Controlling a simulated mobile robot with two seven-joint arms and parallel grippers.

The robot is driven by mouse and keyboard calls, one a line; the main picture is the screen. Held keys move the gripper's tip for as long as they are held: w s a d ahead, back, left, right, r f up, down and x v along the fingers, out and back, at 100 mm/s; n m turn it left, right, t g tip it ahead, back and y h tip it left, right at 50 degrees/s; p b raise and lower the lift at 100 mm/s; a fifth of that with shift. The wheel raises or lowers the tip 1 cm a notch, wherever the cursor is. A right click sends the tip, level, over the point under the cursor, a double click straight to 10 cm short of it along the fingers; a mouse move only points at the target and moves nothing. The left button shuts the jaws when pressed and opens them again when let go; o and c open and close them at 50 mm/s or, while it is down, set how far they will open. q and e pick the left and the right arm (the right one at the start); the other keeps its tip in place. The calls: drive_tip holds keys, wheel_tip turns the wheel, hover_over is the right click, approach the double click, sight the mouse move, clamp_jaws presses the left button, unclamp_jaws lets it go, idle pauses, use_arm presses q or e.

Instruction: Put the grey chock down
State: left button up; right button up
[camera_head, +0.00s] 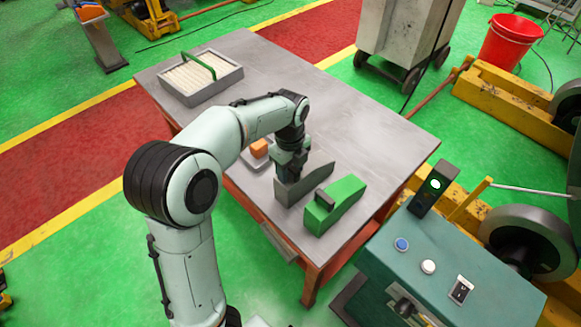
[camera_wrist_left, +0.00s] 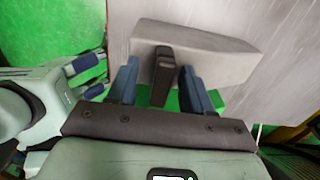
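The grey chock (camera_head: 306,184) is at the front of the grey table (camera_head: 330,125), and seems to stand on its top. It is a wedge with a dark handle (camera_wrist_left: 162,72) that shows in the left wrist view, where its grey body (camera_wrist_left: 205,52) lies beyond my fingers. My left gripper (camera_head: 288,178) is over the chock's left end. Its blue fingers (camera_wrist_left: 160,88) stand on either side of the handle, with gaps showing, so it looks open. The chock's underside is hidden. My right gripper is not in view.
A green chock (camera_head: 336,206) stands close to the right of the grey one. An orange block (camera_head: 259,148) lies to the left, and a grey tray (camera_head: 210,84) with a green handle is at the back left. The table's back right is clear. A teal machine (camera_head: 440,270) stands front right.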

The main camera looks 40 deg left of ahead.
use_arm(q)
drive_tip(key=shift+r, duration=0.1)
drive_tip(key=shift+r, duration=0.25)
wheel_tip(320, 180, up, 12)
drive_tip(key=p, duration=0.2)
drive_tip(key=shift+f, duration=0.2)
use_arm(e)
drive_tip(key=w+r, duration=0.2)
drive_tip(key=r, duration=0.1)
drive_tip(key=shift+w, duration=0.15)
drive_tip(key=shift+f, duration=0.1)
